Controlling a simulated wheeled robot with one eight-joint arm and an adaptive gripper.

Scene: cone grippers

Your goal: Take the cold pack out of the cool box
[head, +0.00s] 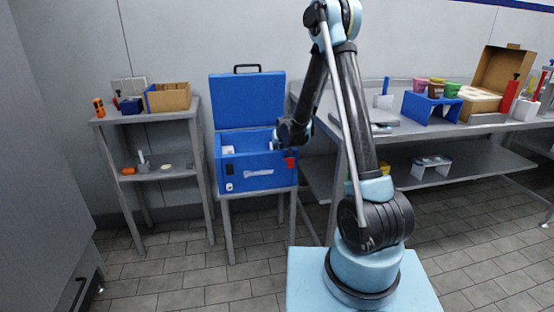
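The blue cool box (257,180) stands on a small grey stand left of my arm, with its blue lid (247,101) raised upright behind it. My gripper (276,144) is at the right part of the box opening, seen small and from behind my wrist. Its fingers are mostly hidden, so I cannot tell whether it is open or shut or holds anything. A small white item (228,150) shows at the left inside the box. I cannot tell whether it is the cold pack; no cold pack can be clearly made out.
A red item (291,161) is at the box's front right. A grey shelf (146,118) on the left holds a cardboard box (168,97). A long bench (400,127) on the right carries a blue rack, colored cups and an open carton. Tiled floor lies clear in front.

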